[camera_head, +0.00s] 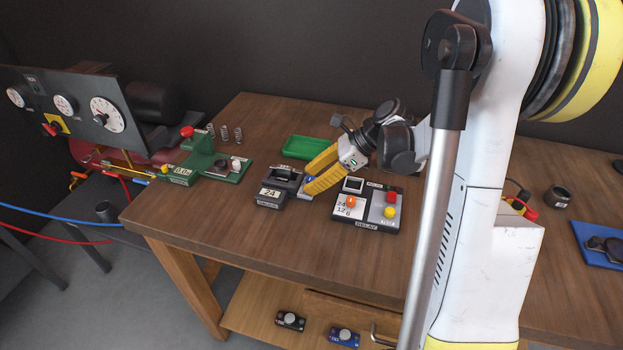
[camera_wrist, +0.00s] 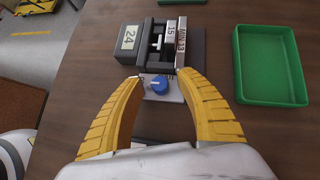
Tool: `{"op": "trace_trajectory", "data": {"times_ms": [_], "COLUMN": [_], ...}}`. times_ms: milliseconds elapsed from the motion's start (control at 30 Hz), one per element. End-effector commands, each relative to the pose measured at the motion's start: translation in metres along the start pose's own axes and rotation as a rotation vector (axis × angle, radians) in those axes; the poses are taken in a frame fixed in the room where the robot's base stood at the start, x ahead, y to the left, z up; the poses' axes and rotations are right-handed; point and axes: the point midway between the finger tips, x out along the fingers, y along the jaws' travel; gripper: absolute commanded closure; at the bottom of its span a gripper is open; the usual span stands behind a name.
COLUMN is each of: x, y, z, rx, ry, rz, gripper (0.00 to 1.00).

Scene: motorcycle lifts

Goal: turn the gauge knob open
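A small dark device with a "24" display (camera_head: 271,194) stands on the wooden table; it also shows in the wrist view (camera_wrist: 128,38). On its near side in the wrist view is a round blue knob (camera_wrist: 158,84) with a pale pointer line, on a light plate. I take this as the gauge knob. My gripper (camera_wrist: 161,80) has its yellow fingers open, one on each side of the knob, with visible gaps. In the head view my gripper (camera_head: 309,186) reaches to the device's right end and mostly hides the knob.
A green tray (camera_head: 304,147) lies behind my gripper. A relay box (camera_head: 366,222) with coloured buttons stands close at the front right. A green fixture (camera_head: 207,165) with a red knob is at the left. A panel with several dials (camera_head: 85,103) stands beyond the table.

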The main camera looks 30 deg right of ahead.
Motion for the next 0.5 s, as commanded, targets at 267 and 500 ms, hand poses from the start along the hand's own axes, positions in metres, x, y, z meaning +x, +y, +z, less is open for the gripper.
{"op": "trace_trajectory", "data": {"times_ms": [267, 500], "x": [-0.024, -0.079], "y": [0.0, 0.0], "z": [0.0, 0.0], "rx": [0.002, 0.002], "ry": [0.0, 0.0], "rz": [-0.002, -0.002], "gripper": [0.57, 0.57]}}
